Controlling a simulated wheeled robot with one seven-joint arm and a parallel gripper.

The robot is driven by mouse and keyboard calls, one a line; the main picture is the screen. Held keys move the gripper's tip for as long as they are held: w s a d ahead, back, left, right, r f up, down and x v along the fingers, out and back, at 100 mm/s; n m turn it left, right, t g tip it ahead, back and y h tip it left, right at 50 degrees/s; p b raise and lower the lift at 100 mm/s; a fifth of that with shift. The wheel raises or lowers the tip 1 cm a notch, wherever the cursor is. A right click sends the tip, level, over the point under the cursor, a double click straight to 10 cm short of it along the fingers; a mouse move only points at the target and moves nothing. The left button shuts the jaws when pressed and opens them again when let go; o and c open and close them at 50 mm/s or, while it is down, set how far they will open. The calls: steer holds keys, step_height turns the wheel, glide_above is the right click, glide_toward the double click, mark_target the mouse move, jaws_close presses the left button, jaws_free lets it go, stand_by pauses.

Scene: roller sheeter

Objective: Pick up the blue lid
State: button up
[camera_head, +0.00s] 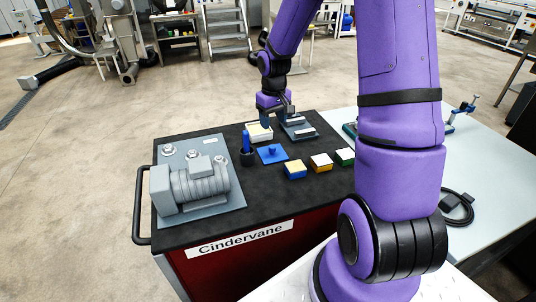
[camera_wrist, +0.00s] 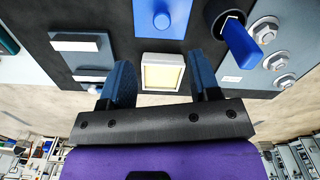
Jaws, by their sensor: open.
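The blue lid (camera_head: 271,153) is a flat blue square with a round knob on top. It lies on the dark bench top, between a black cup and a row of small boxes. It also shows at the top edge of the wrist view (camera_wrist: 180,32), partly cut off. My gripper (camera_head: 277,120) is beyond the lid in the head view, above the far part of the bench. In the wrist view its two blue fingers (camera_wrist: 160,62) are apart with nothing held. A cream-topped white box (camera_wrist: 162,77) shows between them, and the lid is past the fingertips.
The black cup (camera_head: 247,159) holds a blue-handled item (camera_head: 246,141) close left of the lid. Blue (camera_head: 295,172), orange (camera_head: 321,166) and green (camera_head: 345,160) boxes stand to the right. A motor (camera_head: 192,185) fills the left. Grey blocks (camera_head: 298,130) lie at the back.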

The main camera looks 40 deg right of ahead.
mark_target(272, 146)
step_height(272, 146, down, 11)
steer(key=shift+a+f, duration=0.1)
steer(key=shift+f, duration=0.05)
steer(key=c, duration=1)
